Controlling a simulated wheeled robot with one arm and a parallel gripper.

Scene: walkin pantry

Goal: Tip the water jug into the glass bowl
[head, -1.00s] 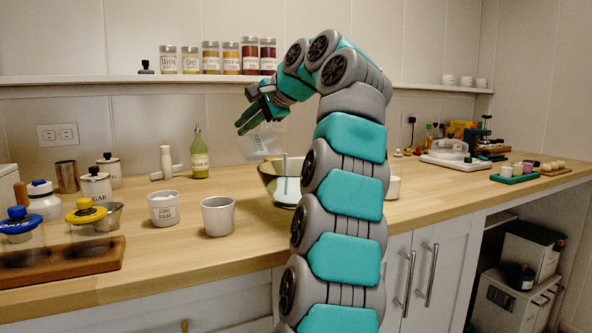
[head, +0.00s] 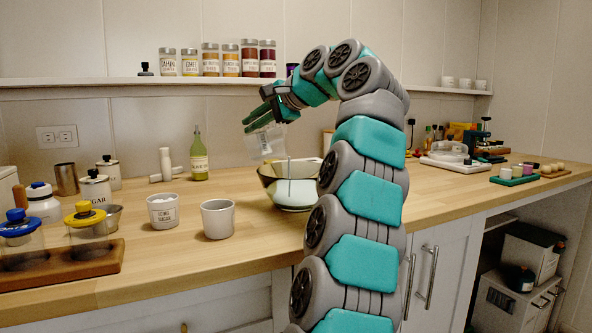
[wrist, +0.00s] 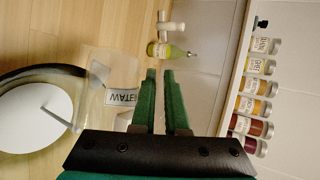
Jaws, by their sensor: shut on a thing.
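The clear water jug (head: 266,142) is tilted above the glass bowl in the head view. In the wrist view the jug (wrist: 98,88) shows its WATER label beside my fingers. My gripper (head: 270,108) is shut on the jug; the exact grip point is hard to see. The glass bowl (head: 268,184) stands upright on the counter below the jug, partly behind my arm. In the wrist view the bowl (wrist: 42,73) holds a pale white content. A thin pale streak, looking like poured water, runs from the jug's lower edge into the bowl.
A grey cup (head: 218,219) and an icing sugar pot (head: 163,211) stand left of the bowl. A green bottle (head: 199,157) stands behind. Spice jars (head: 230,60) line the shelf above. Counter between the bowl and the green bottle is clear.

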